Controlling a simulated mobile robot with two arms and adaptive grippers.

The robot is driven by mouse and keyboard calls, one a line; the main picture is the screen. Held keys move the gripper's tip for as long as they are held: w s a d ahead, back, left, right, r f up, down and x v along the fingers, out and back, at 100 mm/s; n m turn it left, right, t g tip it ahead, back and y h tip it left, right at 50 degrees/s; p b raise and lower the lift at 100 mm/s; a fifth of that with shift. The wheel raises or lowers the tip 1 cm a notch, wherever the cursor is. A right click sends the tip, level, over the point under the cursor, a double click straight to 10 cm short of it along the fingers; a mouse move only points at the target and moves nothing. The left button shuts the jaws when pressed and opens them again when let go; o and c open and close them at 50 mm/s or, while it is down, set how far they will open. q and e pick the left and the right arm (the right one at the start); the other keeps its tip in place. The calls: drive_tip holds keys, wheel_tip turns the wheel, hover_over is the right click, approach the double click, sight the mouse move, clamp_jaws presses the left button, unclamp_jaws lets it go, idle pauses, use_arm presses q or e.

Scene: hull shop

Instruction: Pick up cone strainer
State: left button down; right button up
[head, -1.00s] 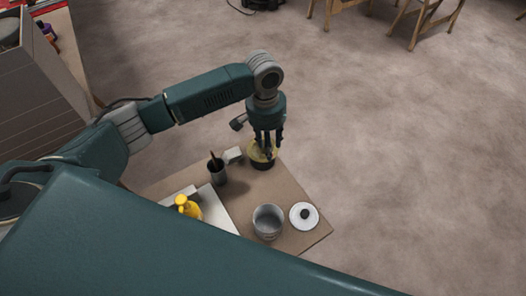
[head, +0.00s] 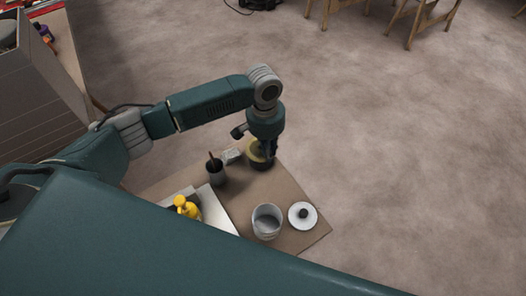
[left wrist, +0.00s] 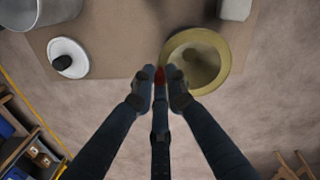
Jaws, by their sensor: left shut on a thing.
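The cone strainer (left wrist: 222,78) shows in the left wrist view as a round, pale yellow rim around a darker hollow. In the head view it (head: 254,154) sits at the table's far corner, partly hidden by my left gripper (head: 268,153). In the left wrist view the fingers of my left gripper (left wrist: 161,87) are closed together at the strainer's left rim, shut on it. A small red spot shows between the fingertips. My right gripper is not in view.
On the brown table (head: 285,192) stand a grey pot (head: 267,221), a white lid with a dark knob (head: 302,215), a dark cup (head: 216,174) holding a stick, a whitish block (head: 232,156) and a yellow bottle (head: 186,207). Open floor lies beyond.

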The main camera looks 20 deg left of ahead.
use_arm(q)
drive_tip(key=shift+r, duration=0.5)
wheel_tip(320, 180, up, 25)
drive_tip(key=p, duration=0.8)
idle(0.3)
